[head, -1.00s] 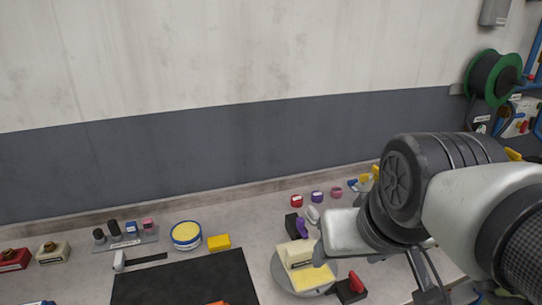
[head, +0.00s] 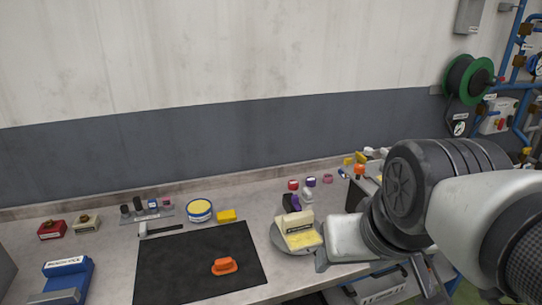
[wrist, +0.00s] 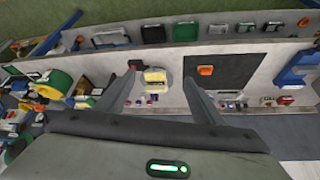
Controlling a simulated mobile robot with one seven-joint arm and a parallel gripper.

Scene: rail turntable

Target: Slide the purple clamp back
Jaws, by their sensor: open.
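The purple clamp (head: 295,203) is a small purple handle on a dark block, just behind the round grey turntable (head: 281,246) in the head view. A cream block with a label (head: 299,232) and a pale yellow part stands on the turntable. My gripper (wrist: 158,77) shows in the wrist view with its two fingers spread wide and nothing between them, above and apart from the bench. The turntable lies beyond the fingertips there. A red clamp (wrist: 136,64) shows beside the turntable in the wrist view. My arm hides the bench right of the turntable in the head view.
A black mat (head: 165,270) with an orange object (head: 224,266) lies left of the turntable. A yellow block (head: 227,216) and a round tin (head: 199,210) stand behind it. Small red (head: 293,185) and purple (head: 311,182) pieces stand near the wall.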

